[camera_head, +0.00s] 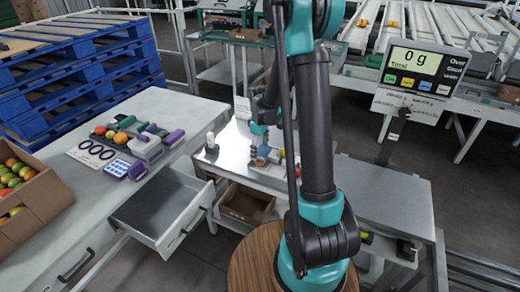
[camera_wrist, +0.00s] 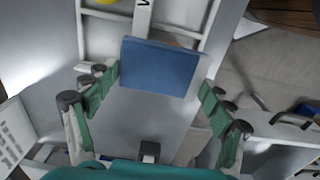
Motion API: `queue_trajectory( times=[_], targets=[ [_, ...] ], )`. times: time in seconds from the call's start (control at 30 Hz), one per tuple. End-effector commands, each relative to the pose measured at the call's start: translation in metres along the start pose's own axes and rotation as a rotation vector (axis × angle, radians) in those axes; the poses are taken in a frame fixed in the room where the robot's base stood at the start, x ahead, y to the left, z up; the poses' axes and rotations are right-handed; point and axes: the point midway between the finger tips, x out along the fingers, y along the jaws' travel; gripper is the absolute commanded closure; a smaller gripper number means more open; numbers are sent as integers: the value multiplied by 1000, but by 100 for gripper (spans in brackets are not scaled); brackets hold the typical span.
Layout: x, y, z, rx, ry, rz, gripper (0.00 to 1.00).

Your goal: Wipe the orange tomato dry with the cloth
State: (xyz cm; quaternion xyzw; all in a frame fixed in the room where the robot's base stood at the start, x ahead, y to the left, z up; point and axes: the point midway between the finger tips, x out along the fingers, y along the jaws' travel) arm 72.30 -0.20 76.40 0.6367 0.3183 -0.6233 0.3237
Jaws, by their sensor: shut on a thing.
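My gripper (camera_wrist: 158,82) has its green fingers on either side of a flat blue piece (camera_wrist: 160,68), which looks like the folded cloth. In the head view my gripper is low over the middle metal bench, partly hidden behind my arm, with small blue and orange patches under it. An orange tomato (camera_head: 120,138) sits on the left bench beside other round fruit, apart from my gripper. I cannot tell whether the orange patch below my gripper is another tomato. A bit of a yellow round thing (camera_wrist: 107,1) shows at the top edge of the wrist view.
A cardboard box (camera_head: 40,200) of tomatoes stands at the left bench's front. Purple and green items and a white card (camera_head: 92,152) lie beside the tomato. An open drawer (camera_head: 160,210) juts out between benches.

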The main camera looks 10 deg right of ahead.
Motion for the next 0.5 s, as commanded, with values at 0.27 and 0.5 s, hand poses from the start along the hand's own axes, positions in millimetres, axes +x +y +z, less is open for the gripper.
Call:
queue_trajectory(
  times=[0.27,0.5],
  targets=[
    [3,0,0,0,0,0,55],
    [5,0,0,0,0,0,55]
  ],
)
